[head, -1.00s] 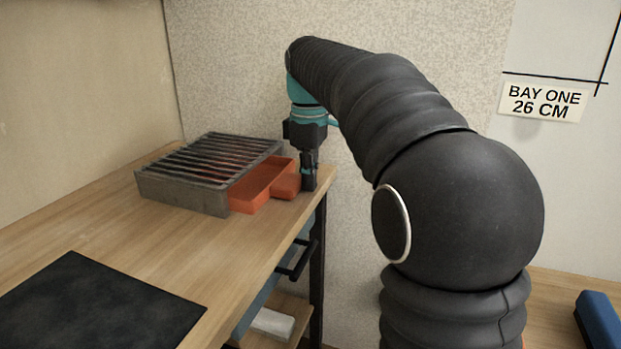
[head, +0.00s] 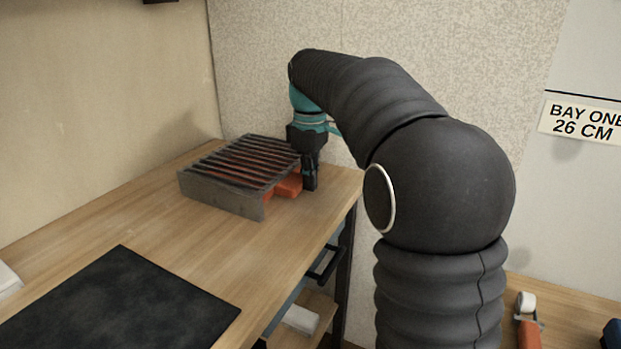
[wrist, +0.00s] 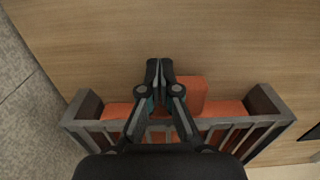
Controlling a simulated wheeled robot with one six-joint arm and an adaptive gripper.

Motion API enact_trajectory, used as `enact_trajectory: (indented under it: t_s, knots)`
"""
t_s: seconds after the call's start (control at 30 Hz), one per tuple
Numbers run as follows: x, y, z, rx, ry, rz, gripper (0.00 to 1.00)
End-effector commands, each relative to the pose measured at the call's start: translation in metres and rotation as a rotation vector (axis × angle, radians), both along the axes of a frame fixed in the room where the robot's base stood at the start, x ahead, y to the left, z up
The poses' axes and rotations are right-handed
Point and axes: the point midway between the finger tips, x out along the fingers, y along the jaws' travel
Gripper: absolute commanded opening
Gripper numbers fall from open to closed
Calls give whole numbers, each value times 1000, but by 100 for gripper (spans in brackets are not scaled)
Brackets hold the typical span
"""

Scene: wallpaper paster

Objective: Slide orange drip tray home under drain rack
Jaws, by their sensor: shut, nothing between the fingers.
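The orange drip tray (head: 288,187) is mostly under the grey slatted drain rack (head: 222,193) on the wooden bench. Only its handle end sticks out at the rack's right side in the head view. In the wrist view the tray's handle block (wrist: 190,96) projects past the rack's open side, and orange shows between the slats of the rack (wrist: 268,104). My gripper (head: 310,187) is shut and empty, pointing down beside the handle end. In the wrist view its closed fingertips (wrist: 159,66) lie just left of the handle block; whether they touch it I cannot tell.
A dark mat (head: 120,305) lies on the bench (head: 150,215) at the front. The bench's right edge is close to my gripper. A drawer handle (head: 326,264) and a lower shelf sit below. A bay sign (head: 583,122) hangs on the wall.

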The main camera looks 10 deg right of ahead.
Motion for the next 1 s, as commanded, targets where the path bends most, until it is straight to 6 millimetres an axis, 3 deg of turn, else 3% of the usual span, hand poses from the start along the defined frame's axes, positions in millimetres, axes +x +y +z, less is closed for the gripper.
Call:
enact_trajectory:
  t_s: [0.3,0.7,1.0]
  knots:
    - [-20,-33,2,-1,1,-6,0]
    - [-17,-24,76,-1,0,9,0]
    - [-20,-25,100,-2,-2,2,0]
